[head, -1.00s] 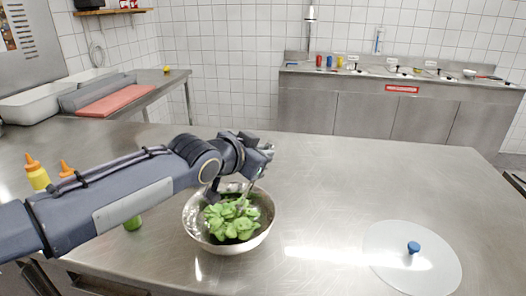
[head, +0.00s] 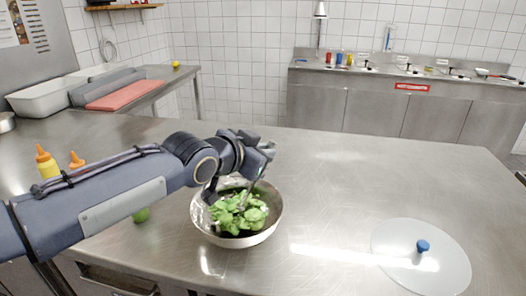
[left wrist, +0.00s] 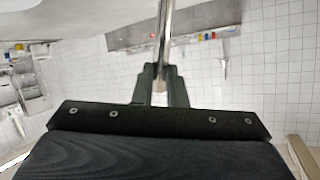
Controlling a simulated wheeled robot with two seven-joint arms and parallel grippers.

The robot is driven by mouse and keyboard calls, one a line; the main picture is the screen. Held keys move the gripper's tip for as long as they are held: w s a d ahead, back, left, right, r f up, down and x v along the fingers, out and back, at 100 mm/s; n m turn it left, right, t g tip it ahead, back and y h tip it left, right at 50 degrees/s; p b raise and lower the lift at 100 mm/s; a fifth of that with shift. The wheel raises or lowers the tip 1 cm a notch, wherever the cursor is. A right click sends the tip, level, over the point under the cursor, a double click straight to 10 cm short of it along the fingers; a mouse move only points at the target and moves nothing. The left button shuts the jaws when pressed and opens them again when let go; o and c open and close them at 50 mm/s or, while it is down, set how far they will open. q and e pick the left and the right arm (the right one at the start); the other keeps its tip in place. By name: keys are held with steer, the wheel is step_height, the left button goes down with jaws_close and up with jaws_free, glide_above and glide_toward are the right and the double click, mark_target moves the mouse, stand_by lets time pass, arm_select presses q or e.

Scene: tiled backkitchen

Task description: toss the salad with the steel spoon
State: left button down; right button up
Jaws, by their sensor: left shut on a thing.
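A steel bowl (head: 277,222) stands on the steel table, filled with green salad leaves (head: 238,212). My left arm reaches in from the left, and my left gripper (head: 262,163) is above the bowl's far right side. It is shut on the steel spoon (head: 250,190), which slants down into the leaves. The spoon's lower end is hidden among the leaves. In the left wrist view the spoon's shiny handle (left wrist: 166,30) runs up from between the black fingers (left wrist: 160,92). My right gripper is not in view.
A round clear lid (head: 395,250) with a blue knob lies at the right. The table's middle right is clear.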

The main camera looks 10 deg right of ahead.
arm_select(q)
step_height(320, 180, up, 14)
steer(key=p, duration=1)
steer(key=shift+f, duration=0.25)
steer(key=shift+f, duration=0.1)
stand_by(0.5)
